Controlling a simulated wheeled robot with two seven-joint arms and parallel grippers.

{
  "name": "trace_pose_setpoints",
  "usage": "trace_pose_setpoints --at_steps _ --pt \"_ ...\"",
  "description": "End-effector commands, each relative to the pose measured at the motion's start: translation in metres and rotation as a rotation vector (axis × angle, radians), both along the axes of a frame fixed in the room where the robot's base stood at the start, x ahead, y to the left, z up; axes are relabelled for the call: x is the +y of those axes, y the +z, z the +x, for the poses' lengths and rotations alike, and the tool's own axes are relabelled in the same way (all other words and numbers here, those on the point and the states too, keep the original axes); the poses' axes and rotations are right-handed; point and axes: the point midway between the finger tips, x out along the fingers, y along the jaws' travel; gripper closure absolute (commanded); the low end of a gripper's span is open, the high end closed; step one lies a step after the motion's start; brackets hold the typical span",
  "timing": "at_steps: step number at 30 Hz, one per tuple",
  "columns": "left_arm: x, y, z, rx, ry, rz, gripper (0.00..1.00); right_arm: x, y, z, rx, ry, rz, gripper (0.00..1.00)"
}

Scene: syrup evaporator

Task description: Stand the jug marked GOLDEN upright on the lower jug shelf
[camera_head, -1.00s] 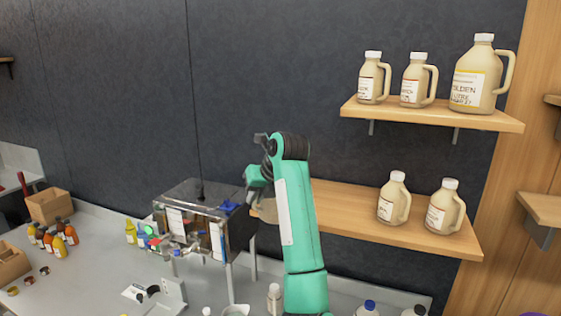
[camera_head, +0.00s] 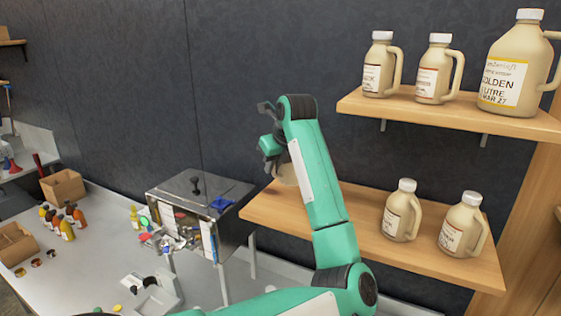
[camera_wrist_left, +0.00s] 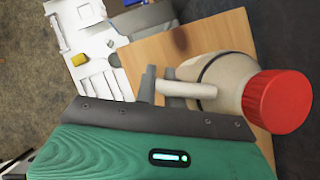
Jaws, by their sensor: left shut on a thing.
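My left gripper (camera_head: 276,160) is shut on the handle of a cream jug with a red cap (camera_wrist_left: 277,101). Its body (camera_wrist_left: 215,68) shows beyond the handle in the left wrist view, with no readable label. In the head view the held jug (camera_head: 286,174) is mostly hidden behind my left arm, near the left end of the lower jug shelf (camera_head: 362,228). I cannot tell whether it touches the wood. A large white-capped jug (camera_head: 516,72) reading "OLDEN" stands upright on the upper shelf (camera_head: 440,112). My right gripper is not in view.
Two small jugs stand on the lower shelf's right part, one (camera_head: 402,212) left of the other (camera_head: 463,226). Bare wood lies left of them, partly behind my arm. Two more small jugs stand above. A metal evaporator (camera_head: 200,208) is left of the shelf.

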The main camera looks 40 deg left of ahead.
Motion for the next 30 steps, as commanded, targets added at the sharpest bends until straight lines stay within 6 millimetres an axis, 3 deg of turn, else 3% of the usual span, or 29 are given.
trace_pose_setpoints --at_steps 9,21,30 --pt "0.000 -0.032 -0.001 0.001 0.001 0.003 1.00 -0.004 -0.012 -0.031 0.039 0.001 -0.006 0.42" --pt "0.000 -0.060 -0.001 -0.002 0.000 0.003 1.00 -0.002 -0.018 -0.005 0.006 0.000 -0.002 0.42" --pt "0.000 -0.063 -0.001 -0.002 0.000 0.003 1.00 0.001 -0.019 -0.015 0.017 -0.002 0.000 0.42"
